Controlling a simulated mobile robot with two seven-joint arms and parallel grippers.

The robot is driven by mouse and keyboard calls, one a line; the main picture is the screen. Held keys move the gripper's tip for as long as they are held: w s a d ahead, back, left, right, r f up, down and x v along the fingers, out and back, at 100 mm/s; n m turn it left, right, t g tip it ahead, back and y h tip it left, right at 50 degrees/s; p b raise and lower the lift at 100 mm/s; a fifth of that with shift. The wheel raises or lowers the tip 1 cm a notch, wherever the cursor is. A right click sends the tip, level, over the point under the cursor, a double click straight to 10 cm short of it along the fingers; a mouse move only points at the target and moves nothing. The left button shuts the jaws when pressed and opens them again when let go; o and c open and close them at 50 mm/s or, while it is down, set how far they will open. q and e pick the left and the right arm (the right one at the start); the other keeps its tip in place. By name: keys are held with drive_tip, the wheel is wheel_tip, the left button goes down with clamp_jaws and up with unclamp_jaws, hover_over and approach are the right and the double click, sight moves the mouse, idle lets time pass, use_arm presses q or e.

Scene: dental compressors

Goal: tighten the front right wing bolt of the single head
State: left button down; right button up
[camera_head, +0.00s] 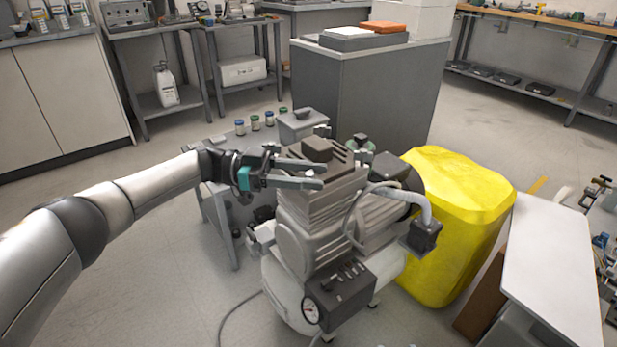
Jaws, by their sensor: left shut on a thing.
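The compressor with the single head (308,208) stands in the middle, a grey finned cylinder block above a pale tank. A black pressure gauge box (340,292) sits at its front. My left gripper (320,175) reaches in from the left, and its fingers lie across the top of the head. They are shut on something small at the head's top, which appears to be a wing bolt. The bolt itself is hidden by the fingers, so I cannot tell which one it is or how it sits. My right gripper is not in view.
A white-topped table (555,265) is at the right. A grey cabinet (365,90) stands behind. Small jars (255,123) and a grey box (300,127) lie behind my gripper. Open floor is at the left front.

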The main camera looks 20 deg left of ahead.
use_arm(q)
drive_tip(key=shift+d+r, duration=0.15)
drive_tip(key=shift+d, duration=0.05)
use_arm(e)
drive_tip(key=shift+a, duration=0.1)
use_arm(q)
drive_tip(key=shift+c, duration=1.6)
unclamp_jaws()
drive_tip(key=shift+a, duration=0.2)
